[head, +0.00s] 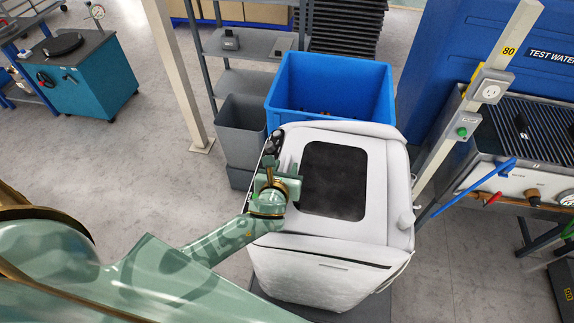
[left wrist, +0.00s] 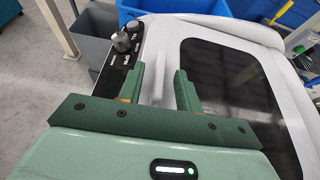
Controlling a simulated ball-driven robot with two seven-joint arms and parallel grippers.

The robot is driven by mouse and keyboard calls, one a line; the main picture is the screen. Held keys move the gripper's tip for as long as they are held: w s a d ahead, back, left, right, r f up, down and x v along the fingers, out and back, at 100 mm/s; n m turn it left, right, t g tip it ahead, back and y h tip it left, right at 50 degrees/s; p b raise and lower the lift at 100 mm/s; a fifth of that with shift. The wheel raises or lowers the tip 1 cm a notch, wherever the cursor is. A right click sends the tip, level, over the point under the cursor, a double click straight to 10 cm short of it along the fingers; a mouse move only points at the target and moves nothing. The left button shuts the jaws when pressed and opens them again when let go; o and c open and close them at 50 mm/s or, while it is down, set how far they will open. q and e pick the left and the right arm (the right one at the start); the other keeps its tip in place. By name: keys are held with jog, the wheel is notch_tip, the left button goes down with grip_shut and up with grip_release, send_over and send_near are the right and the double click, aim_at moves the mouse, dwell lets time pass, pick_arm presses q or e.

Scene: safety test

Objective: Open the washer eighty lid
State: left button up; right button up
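The white washer (head: 340,262) stands at the middle of the head view, with the lid and its dark window (head: 335,180) on top. The lid is shut, lying flat. In the left wrist view, the lid's dark window (left wrist: 235,75) is right of my fingers. A black control strip with knobs (left wrist: 122,42) runs along the washer's left edge. My left gripper (left wrist: 160,88) is open over the left side of the top, between strip and window. A raised white ridge (left wrist: 158,75) shows between its fingers; contact cannot be told. My right gripper is not in view.
A blue bin (head: 330,85) and a grey bin (head: 240,130) stand behind the washer. A post with an "80" tag (head: 508,51) and a workbench with a blue handle (head: 475,187) are on the right.

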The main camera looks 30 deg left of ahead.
pick_arm(q)
jog(key=shift+x, duration=1.3)
grip_shut()
